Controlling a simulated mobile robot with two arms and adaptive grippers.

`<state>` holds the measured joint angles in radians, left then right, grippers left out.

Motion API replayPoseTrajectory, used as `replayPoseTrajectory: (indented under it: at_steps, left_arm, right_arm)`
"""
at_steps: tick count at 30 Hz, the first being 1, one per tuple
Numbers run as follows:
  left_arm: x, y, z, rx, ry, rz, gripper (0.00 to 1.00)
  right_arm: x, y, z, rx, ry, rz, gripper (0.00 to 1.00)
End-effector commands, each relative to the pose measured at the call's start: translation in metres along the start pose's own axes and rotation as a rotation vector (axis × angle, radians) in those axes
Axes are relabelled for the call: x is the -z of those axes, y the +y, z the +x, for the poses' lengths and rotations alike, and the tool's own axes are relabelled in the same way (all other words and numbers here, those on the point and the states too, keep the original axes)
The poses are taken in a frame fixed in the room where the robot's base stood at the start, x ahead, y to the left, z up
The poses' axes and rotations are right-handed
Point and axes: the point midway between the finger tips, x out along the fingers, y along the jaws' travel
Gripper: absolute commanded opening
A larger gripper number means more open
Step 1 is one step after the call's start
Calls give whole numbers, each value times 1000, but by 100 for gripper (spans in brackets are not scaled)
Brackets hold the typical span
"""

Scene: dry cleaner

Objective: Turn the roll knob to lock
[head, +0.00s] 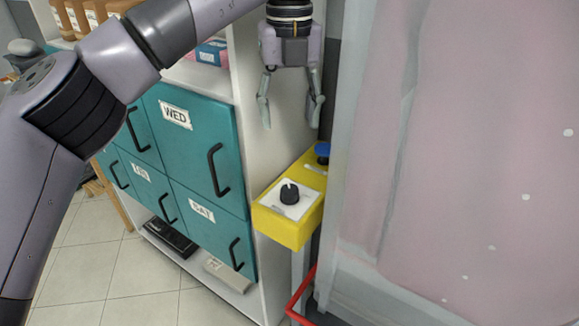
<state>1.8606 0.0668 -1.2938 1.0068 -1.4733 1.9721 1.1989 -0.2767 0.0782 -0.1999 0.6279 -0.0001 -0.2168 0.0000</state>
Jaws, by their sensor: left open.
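A black roll knob (290,192) sits on a white plate (279,209) on top of a yellow control box (285,232). The knob has a pale mark on its top; a small label lies in front of it, too small to read. A blue button (322,150) is at the far end of the same box. My left gripper (289,112) points down above the knob, open and empty, with its fingers apart and not touching the knob or box. My right gripper is out of view.
Teal drawers (203,150) with black handles and day labels stand left of the box in a white cabinet (262,135). A large pink-and-grey panel (460,150) is close on the right. A red bar (300,298) is below the box. Tiled floor (110,270) is clear at lower left.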

Motion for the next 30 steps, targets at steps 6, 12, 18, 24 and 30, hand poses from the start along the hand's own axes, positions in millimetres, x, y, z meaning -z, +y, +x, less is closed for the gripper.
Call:
replayPoseTrajectory:
  at_steps: [6,12,18,24,30]
  left_arm:
    - [0,0,11,-1,3,3,53]
    - [0,0,47,-1,4,3,53]
    - [1,0,91,0,6,4,53]
    - [1,0,132,-1,5,2,53]
    - [1,-1,162,1,3,2,53]
  right_arm:
    - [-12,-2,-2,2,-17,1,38]
    - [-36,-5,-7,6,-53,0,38]
    - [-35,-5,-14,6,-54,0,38]
    - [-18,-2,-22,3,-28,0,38]
    - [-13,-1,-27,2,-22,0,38]
